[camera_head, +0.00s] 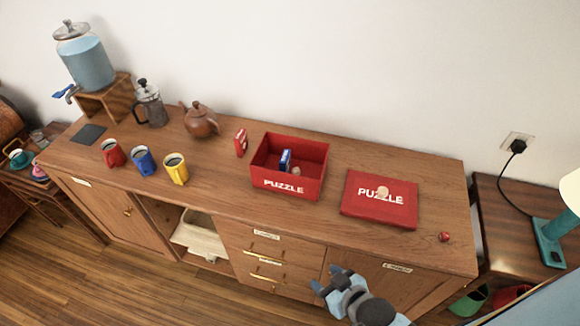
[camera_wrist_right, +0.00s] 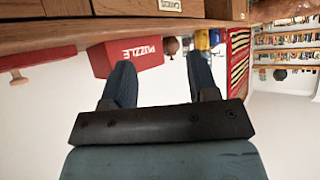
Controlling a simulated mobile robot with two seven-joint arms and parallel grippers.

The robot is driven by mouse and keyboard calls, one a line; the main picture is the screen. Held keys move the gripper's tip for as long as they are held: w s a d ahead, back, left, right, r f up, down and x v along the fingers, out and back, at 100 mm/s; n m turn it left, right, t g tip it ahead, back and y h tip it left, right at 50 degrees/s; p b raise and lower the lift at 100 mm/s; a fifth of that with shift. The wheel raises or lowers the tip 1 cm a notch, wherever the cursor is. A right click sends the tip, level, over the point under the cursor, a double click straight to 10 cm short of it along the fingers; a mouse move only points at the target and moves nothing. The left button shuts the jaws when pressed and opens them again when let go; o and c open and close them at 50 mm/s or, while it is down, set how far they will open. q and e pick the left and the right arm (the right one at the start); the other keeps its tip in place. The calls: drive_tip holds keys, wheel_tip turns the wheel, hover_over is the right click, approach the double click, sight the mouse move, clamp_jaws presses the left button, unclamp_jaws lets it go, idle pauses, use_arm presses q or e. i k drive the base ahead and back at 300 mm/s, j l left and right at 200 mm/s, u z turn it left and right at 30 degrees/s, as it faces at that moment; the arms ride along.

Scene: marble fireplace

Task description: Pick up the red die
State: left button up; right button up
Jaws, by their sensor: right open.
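The red die (camera_head: 445,237) is small and lies on the wooden sideboard top (camera_head: 330,222), near its right end and front edge, just right of the red puzzle lid (camera_head: 379,210). I cannot make it out in the right wrist view. My right gripper (camera_head: 327,278) is in front of the sideboard, left of the die and apart from it. In the right wrist view its two fingers (camera_wrist_right: 160,65) are spread, with nothing between them. My left gripper is not in view.
A pale round piece (camera_head: 382,192) is on the lid. An open red puzzle box (camera_head: 290,195) holds a blue item. Red, blue and yellow mugs (camera_head: 145,161) and a teapot (camera_head: 199,122) stand farther left. A lamp (camera_head: 553,237) stands right, beyond a gap.

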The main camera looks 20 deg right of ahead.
sight(444, 237)
drive_tip(key=z, duration=2.05)
drive_tip(key=i+l+u, duration=0.15)
drive_tip(key=u, duration=0.25)
drive_tip(key=i+l+u, duration=0.35)
drive_tip(key=k+j, duration=0.05)
